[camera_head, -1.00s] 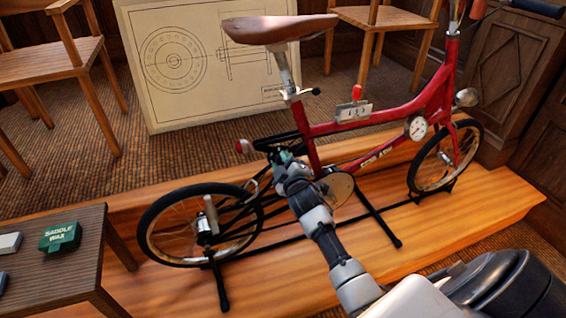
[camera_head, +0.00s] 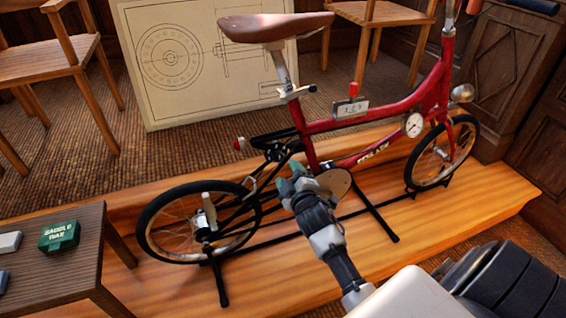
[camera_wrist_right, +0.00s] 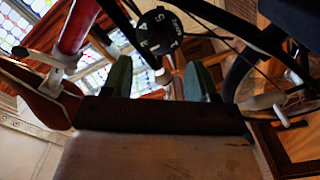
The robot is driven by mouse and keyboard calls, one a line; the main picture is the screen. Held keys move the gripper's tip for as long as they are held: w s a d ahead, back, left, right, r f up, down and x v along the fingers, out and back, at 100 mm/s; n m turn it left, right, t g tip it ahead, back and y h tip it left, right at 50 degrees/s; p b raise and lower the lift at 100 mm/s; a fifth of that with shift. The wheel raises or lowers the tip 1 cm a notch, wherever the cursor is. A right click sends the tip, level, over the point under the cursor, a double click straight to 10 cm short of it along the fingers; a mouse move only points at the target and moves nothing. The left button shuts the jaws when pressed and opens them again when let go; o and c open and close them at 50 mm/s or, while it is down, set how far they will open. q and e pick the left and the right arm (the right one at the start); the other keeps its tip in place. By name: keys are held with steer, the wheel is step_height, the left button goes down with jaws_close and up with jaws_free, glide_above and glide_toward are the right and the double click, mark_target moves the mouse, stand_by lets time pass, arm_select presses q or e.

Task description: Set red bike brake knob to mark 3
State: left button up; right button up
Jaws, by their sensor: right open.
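The red bike (camera_head: 365,115) stands on a low wooden platform, held by a black stand. In the right wrist view a black knob (camera_wrist_right: 158,30) with white marks and lettering is beneath the bike's frame. I cannot tell which mark it is set to. My right gripper (camera_head: 293,179) is in front of the bike, near the crank disc. In the right wrist view its two green fingertips (camera_wrist_right: 158,78) are apart with nothing between them, and the knob is beyond them, apart. I cannot make out the knob in the head view. My left gripper is not in view.
A red-handled lever (camera_head: 353,90) on a numbered plate is on the top tube. A round gauge (camera_head: 412,125) is by the frame. A side table (camera_head: 85,262) with a green box (camera_head: 59,236) stands at left. The wooden platform (camera_head: 430,215) is bare at front right.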

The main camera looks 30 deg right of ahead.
steer(key=shift+v, duration=2.1)
